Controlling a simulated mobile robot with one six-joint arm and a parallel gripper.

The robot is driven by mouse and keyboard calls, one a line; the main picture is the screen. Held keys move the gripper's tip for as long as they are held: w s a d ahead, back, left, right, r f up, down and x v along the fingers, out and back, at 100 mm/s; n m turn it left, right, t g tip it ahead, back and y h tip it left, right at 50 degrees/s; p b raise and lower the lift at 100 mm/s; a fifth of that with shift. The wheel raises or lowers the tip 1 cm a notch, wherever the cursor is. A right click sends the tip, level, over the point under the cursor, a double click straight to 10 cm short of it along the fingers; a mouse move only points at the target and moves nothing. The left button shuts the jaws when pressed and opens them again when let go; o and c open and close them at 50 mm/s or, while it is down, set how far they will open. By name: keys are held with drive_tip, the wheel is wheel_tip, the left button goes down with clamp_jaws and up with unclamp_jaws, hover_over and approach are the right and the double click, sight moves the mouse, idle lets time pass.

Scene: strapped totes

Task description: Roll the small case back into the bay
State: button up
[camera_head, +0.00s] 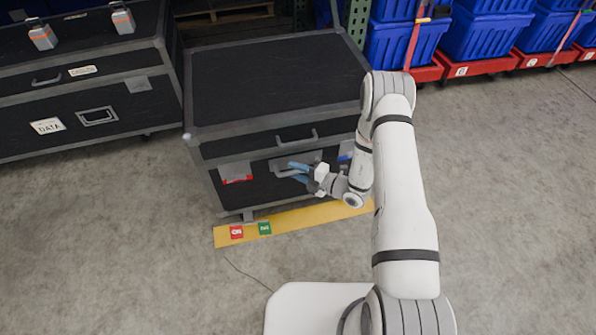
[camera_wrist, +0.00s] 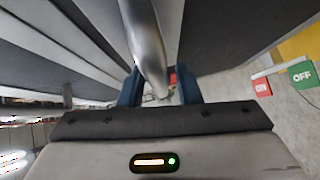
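The small case (camera_head: 270,80) is black with grey edges and a flat lid. It stands between a larger black case and blue totes, its front at the yellow floor strip (camera_head: 300,218). A caster shows under its front left. My gripper (camera_head: 298,172) is at the case's front, by the lower handle. In the wrist view, a metal bar (camera_wrist: 146,45), seemingly that handle, runs between the blue fingers of my gripper (camera_wrist: 159,92). The fingers are apart, with a gap visible right of the bar. The handle's far end is hidden.
The large black case (camera_head: 95,112) stands close on the left, with two lantern-like objects on top. Blue totes (camera_head: 480,38) on red bases (camera_head: 470,69) stand at the right back. Red (camera_head: 237,232) and green (camera_head: 265,228) labels lie on the strip.

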clamp_jaws()
drive_tip(key=shift+w+d, duration=0.1)
idle(0.3)
